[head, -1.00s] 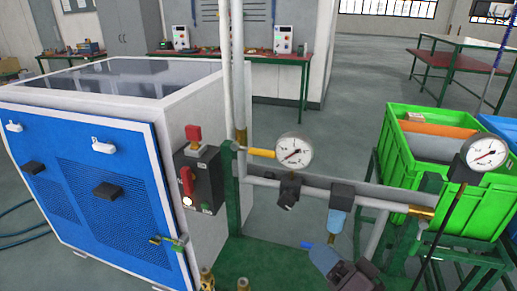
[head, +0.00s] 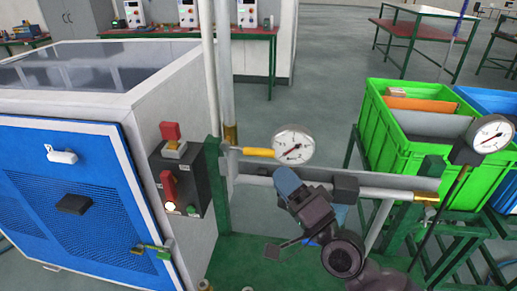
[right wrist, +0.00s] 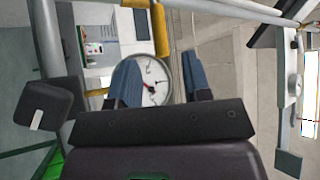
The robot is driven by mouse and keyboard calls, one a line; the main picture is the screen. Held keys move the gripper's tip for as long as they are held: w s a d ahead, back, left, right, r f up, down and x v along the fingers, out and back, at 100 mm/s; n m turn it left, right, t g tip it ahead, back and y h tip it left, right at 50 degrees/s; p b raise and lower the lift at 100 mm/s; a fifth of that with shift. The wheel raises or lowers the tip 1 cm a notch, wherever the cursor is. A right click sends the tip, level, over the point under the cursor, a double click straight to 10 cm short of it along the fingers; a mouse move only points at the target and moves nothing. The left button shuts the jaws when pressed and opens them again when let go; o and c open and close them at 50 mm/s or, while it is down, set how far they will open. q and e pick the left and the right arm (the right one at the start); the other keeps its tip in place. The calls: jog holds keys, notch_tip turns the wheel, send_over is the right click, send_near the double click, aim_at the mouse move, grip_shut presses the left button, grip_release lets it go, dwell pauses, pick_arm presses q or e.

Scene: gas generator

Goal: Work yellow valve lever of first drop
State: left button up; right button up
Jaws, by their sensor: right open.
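The yellow valve lever (head: 259,152) sticks out sideways from the green post beside the pressure gauge (head: 293,145). In the right wrist view a yellow lever (right wrist: 161,32) shows upright above the gauge (right wrist: 150,82). My right gripper (head: 287,178) is just below the gauge and to the right of the lever in the head view, apart from the lever as far as I can tell. Its two blue fingers (right wrist: 162,78) are spread with nothing held between them. The gripper hides part of the pipe and the fittings behind it. My left gripper is not in view.
A blue-fronted machine (head: 70,195) stands at left, with a black switch box (head: 182,180). A horizontal pipe (head: 385,192) runs right to a second gauge (head: 491,134). A green crate (head: 395,150) stands behind at right. Open floor lies behind the pipes.

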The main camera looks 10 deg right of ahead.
aim_at(259, 152)
jog(key=p+x, duration=0.1)
jog(key=x, duration=0.7)
jog(key=shift+a, duration=0.1)
grip_shut()
